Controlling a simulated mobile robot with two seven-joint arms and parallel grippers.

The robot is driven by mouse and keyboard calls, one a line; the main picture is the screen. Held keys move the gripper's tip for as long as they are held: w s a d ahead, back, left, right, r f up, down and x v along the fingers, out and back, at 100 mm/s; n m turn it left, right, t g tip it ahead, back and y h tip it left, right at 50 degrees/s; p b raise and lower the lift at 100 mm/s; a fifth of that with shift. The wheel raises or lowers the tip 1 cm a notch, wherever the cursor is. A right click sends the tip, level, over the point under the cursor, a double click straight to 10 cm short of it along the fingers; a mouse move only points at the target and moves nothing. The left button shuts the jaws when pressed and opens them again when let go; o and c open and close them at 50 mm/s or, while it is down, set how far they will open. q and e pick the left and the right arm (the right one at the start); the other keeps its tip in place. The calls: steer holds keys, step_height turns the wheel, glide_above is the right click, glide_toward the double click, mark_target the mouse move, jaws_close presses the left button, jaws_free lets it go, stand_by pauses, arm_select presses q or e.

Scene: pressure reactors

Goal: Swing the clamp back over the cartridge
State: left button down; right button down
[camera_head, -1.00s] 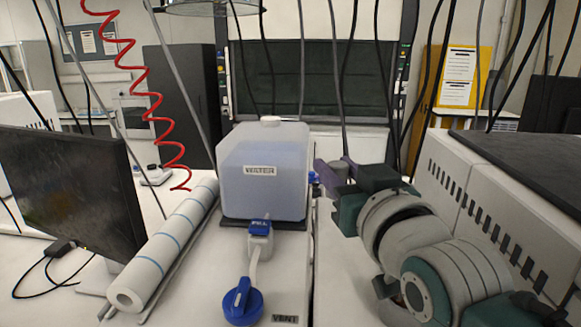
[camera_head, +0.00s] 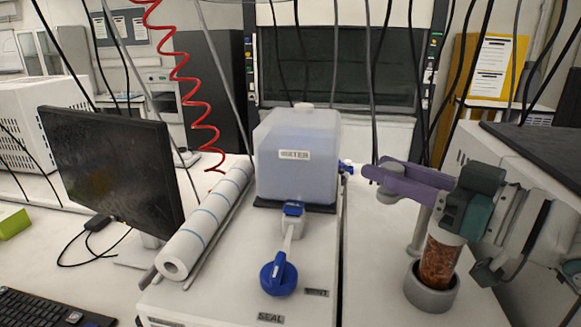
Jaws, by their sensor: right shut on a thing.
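The clamp (camera_head: 412,177) is a purple bar on a grey upright post, to the right of the water tank. My right gripper (camera_head: 468,212), with dark and green fingers, is shut on the bar's right end. The cartridge (camera_head: 438,262) is a clear cylinder with brown grains and a pale top. It stands upright in a grey round holder (camera_head: 432,292). The gripped end of the clamp appears above the cartridge's top. The fingers hide that end, so I cannot tell whether it touches the cartridge. My left gripper is not in view.
A water tank (camera_head: 297,160) stands on a white unit with a blue lever knob (camera_head: 279,274) and SEAL and VENT labels. A striped roll (camera_head: 205,222) and a monitor (camera_head: 108,172) are at left. A white vented cabinet (camera_head: 530,160) is close at right.

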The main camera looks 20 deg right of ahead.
steer(key=shift+s+d+n+g+y+b, duration=0.15)
steer(key=shift+s+n+g+y+b, duration=0.5)
steer(key=shift+y, duration=0.35)
steer(key=shift+w, duration=0.1)
steer(key=c, duration=0.5)
jaws_free()
step_height(320, 180, up, 20)
steer(key=shift+b, duration=0.4)
